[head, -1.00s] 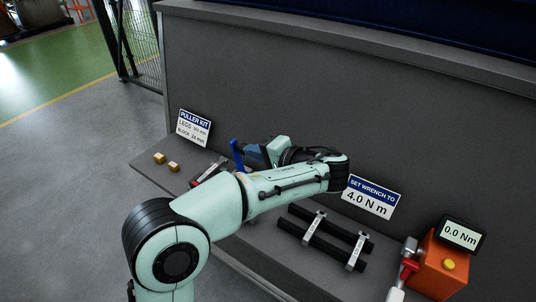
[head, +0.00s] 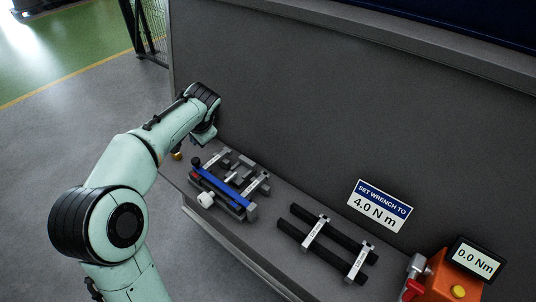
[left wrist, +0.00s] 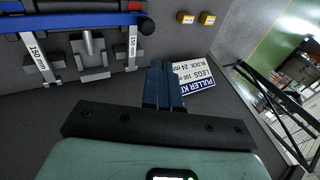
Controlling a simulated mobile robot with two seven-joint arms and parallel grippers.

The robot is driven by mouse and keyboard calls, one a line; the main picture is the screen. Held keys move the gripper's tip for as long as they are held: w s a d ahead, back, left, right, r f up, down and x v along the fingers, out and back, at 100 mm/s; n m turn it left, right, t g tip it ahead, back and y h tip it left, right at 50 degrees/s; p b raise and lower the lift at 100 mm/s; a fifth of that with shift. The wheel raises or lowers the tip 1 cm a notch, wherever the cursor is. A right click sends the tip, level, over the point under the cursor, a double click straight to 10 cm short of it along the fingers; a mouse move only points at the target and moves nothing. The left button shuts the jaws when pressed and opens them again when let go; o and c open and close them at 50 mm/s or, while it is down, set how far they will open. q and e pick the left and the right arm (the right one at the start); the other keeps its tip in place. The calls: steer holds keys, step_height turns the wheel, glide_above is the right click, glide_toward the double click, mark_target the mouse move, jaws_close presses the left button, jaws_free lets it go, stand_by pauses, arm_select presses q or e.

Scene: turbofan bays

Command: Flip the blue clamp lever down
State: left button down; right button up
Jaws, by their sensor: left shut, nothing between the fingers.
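The blue clamp lever (head: 224,186) lies flat along the front of the clamp fixture (head: 251,212) on the grey bench. Its black knob end is toward the left. In the left wrist view the blue lever (left wrist: 75,22) runs across the upper left, ending in a black knob. My left gripper (left wrist: 163,68) is shut and empty, beside the fixture and apart from the lever. In the head view its fingers are mostly hidden by my arm's wrist. My right gripper is not in view.
The puller kit sign (left wrist: 195,78) is close to my left fingers. Two brass blocks (left wrist: 196,18) lie on the bench. Black bars with labelled grey legs (head: 325,243), a wrench setting sign (head: 380,205) and an orange tester (head: 448,275) stand to the right.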

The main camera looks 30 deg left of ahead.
mark_target(192, 160)
arm_select(q)
steer(key=shift+h, duration=0.4)
steer(key=x, duration=0.3)
steer(key=s+x, duration=0.1)
steer(key=x, duration=0.3)
steer(key=a+x, duration=0.1)
steer(key=x, duration=0.2)
steer(key=shift+s+a+f+p, duration=0.15)
steer(key=shift+s+f+p, duration=0.1)
steer(key=shift+p, duration=0.05)
steer(key=shift+a+f+h, duration=0.1)
steer(key=shift+f+h, duration=0.2)
steer(key=shift+f, duration=0.25)
steer(key=shift+s+f, duration=0.15)
steer(key=shift+f, duration=0.3)
steer(key=shift+d, duration=0.2)
steer(key=v, duration=1.4)
steer(key=shift+a+r, duration=0.25)
steer(key=shift+w, duration=0.25)
